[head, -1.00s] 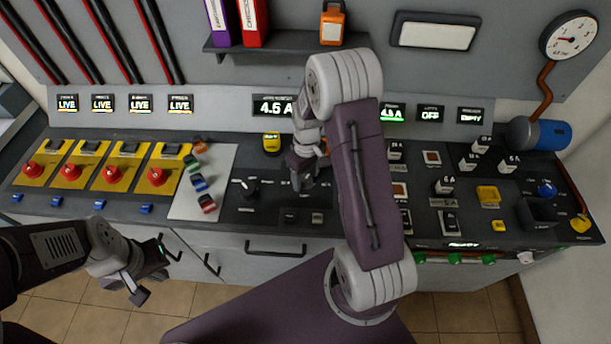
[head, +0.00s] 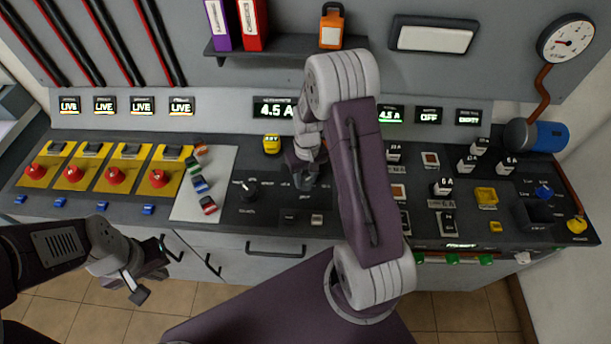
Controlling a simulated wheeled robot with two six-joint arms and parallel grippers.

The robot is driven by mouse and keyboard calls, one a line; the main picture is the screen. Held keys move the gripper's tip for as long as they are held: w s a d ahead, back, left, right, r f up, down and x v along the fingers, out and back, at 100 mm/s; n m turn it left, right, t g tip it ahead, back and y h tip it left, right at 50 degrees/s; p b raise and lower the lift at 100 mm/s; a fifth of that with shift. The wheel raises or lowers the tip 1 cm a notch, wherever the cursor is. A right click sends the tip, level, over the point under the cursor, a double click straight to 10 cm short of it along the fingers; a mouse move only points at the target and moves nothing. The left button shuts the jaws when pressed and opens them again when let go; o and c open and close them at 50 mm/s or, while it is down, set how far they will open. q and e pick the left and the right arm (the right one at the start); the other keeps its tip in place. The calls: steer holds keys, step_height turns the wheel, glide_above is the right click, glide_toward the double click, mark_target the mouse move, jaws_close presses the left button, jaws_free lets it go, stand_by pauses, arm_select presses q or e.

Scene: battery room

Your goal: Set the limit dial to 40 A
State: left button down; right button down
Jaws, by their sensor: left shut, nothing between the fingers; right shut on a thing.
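My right gripper (head: 306,183) reaches down to the dark panel in the middle of the bench. It is shut on a small dark knob, most likely the limit dial, which the fingers and arm mostly hide. Its pointer and scale cannot be read. Another black dial (head: 246,189) with a pale pointer mark stands uncovered to the left of the gripper. A display (head: 273,108) on the back wall reads 4.5 A. My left gripper (head: 140,291) is shut and empty, in front of the bench at the lower left.
Red buttons on yellow plates (head: 115,175) line the left of the bench. Coloured plugs (head: 200,185) lie on a pale mat. A yellow object (head: 271,143) stands behind the dials. Several 6 A blocks (head: 443,187) and a dark bin (head: 535,213) are at the right.

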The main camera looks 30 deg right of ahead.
mark_target(306, 180)
steer(key=m+p, duration=0.1)
steer(key=m, duration=0.3)
steer(key=shift+r, duration=0.1)
steer(key=shift+m+p, duration=0.7)
steer(key=shift+m, duration=1.4)
steer(key=c, duration=0.9)
jaws_free()
step_height(306, 180, up, 9)
steer(key=shift+s+d+f, duration=0.1)
